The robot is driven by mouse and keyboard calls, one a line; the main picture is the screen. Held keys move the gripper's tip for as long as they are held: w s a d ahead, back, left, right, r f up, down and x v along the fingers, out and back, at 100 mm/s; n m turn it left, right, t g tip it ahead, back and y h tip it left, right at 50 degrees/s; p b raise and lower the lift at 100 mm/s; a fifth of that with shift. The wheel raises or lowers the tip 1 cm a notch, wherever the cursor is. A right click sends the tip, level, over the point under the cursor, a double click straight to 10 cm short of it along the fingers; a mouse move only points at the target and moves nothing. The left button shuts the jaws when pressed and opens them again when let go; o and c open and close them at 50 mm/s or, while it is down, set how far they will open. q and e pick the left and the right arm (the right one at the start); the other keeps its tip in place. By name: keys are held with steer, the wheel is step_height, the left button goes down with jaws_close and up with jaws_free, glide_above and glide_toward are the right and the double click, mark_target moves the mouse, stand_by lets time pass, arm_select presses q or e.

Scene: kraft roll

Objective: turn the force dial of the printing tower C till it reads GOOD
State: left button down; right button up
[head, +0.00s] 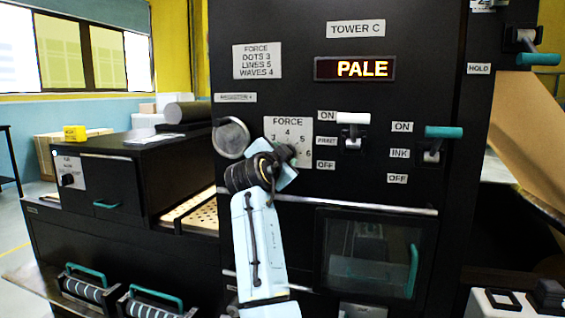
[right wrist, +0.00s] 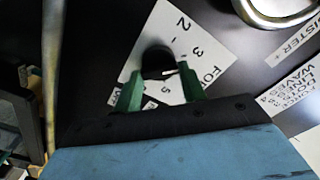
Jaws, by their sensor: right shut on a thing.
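The tower C (head: 490,120) is a black panel with a TOWER C label. Its lit display (head: 345,69) reads PALE. The FORCE dial plate (head: 275,124) is white with numbers around it; my right gripper (head: 287,158) covers part of it. In the right wrist view the black dial knob (right wrist: 157,60) sits between the two green fingers of my right gripper (right wrist: 162,85), which is shut on it. A small white mark shows on the knob; the number it points at is unclear. My left gripper is not in view.
A sign (head: 257,61) lists FORCE: DOTS 3, LINES 5, WAVES 4. The white-handled PRINT lever (head: 352,120) and teal INK lever (head: 443,132) are to the right. A glass-fronted door (head: 365,255) is below.

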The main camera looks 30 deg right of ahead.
stand_by(0.3)
steer(key=o, duration=1)
